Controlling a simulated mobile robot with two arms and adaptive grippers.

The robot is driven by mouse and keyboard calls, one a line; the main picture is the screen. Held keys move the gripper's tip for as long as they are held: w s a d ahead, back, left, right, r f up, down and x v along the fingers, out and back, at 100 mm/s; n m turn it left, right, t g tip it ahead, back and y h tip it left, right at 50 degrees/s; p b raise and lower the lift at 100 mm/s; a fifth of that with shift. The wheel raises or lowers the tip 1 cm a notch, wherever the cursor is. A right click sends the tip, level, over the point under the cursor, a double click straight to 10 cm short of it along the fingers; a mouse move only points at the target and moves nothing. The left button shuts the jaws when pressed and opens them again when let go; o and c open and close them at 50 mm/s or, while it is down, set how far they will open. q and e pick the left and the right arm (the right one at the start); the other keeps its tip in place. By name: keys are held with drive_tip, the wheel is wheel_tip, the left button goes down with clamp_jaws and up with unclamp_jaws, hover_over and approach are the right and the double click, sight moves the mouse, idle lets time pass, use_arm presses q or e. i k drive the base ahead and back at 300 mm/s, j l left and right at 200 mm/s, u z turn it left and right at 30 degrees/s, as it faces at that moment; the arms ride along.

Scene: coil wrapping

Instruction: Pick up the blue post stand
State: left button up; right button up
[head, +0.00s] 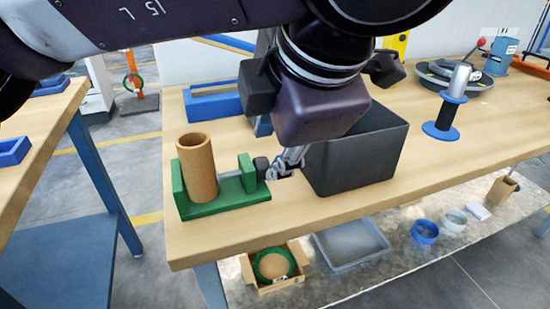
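The blue post stand (440,132) stands upright on the right part of the wooden table. It has a round blue base, a blue collar and a silver post on top. My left arm comes in from the upper left, and its dark wrist fills the upper middle. My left gripper (284,168) points down between the green holder and the dark grey bin, well to the left of the post stand. Its fingers are small and partly hidden by the wrist, so whether they are open is unclear. My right gripper is not in view.
A green holder (235,191) with a cardboard tube (197,168) stands at the table's left. A dark grey bin (350,165) is in the middle. A blue tray (214,105) lies behind. Dark discs (452,77) lie behind the post stand.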

sight(442, 129)
drive_tip(key=k+l, duration=0.25)
drive_tip(key=k, duration=0.2)
drive_tip(key=k+l, duration=0.2)
drive_tip(key=k, duration=0.3)
